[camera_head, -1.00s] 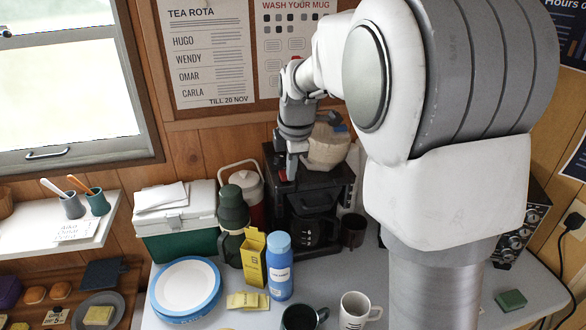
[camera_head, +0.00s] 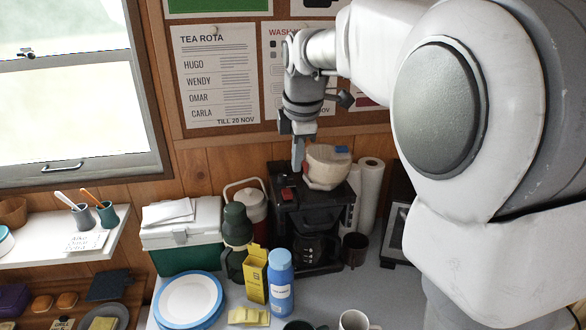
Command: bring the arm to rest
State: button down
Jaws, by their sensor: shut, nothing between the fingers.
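My gripper (camera_head: 297,155) points down, its fingers together and empty. It is above the top of a black coffee machine (camera_head: 283,215), close to a red switch (camera_head: 287,193) there. Whether the fingertips touch the machine I cannot tell. My forearm reaches in from the right, in front of the notice board.
A pale bowl-like item (camera_head: 327,166) sits on the machine right beside the gripper. Paper rolls (camera_head: 370,190) and a dark mug (camera_head: 355,250) stand to the right. A green flask (camera_head: 237,240), yellow box (camera_head: 254,275), blue bottle (camera_head: 280,280) and cool box (camera_head: 180,238) stand left.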

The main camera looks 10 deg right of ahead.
jog(key=shift+r, duration=0.1)
jog(key=s+f+m+t, duration=0.1)
jog(key=s+f+m, duration=0.1)
jog(key=s+m, duration=0.7)
jog(key=s+d+f+m+t, duration=0.1)
jog(key=s+f+m, duration=0.1)
jog(key=s+m, duration=0.7)
jog(key=s, duration=0.8)
jog(key=shift+s+f, duration=0.25)
jog(key=shift+s, duration=0.1)
jog(key=shift+d, duration=0.1)
